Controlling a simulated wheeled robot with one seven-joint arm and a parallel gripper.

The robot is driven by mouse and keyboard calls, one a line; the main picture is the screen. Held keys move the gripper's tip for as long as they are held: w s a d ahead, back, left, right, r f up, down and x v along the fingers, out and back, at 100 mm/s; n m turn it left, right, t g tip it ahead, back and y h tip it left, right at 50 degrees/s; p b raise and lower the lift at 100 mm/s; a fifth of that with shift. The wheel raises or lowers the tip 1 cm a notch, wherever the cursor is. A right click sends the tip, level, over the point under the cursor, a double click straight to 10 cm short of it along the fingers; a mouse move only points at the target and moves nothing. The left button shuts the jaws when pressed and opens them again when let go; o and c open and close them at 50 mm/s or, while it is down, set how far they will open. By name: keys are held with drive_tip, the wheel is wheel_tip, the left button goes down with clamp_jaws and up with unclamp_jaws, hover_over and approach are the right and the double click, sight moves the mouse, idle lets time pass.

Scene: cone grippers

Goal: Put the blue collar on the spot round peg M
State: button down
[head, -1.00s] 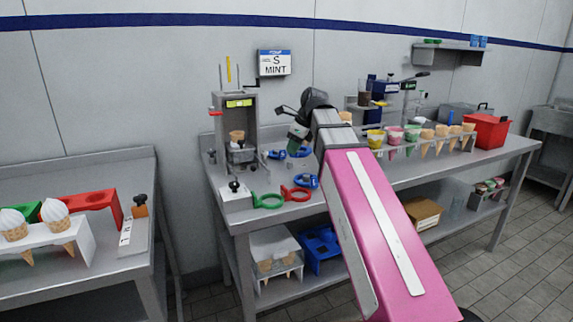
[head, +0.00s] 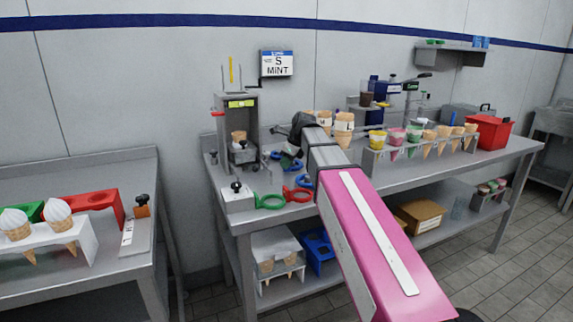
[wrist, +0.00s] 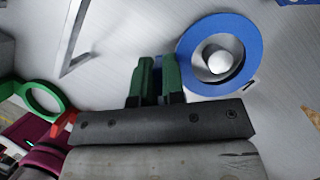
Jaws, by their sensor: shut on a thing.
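My gripper (wrist: 158,85) has green fingers, shut on a blue part between them that seems to belong to the blue collar. The collar (wrist: 187,68) is a flat blue ring just right of the fingers in the wrist view. A round, pale peg top (wrist: 218,62) shows inside the ring's opening, with grey around it. I cannot tell whether the collar is fully down around the peg or still above it. In the head view my gripper (head: 289,161) is low over the bench, partly hidden by my wrist, among blue rings.
A green ring (head: 270,202) and a red ring (head: 297,195) lie near the bench's front edge. A grey press (head: 239,130) stands left, beside a white block (head: 237,197). A rack of cones and cups (head: 423,147) stands to the right.

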drive_tip(key=shift+f, duration=0.25)
drive_tip(key=c, duration=1.2)
unclamp_jaws()
drive_tip(key=v, duration=1.2)
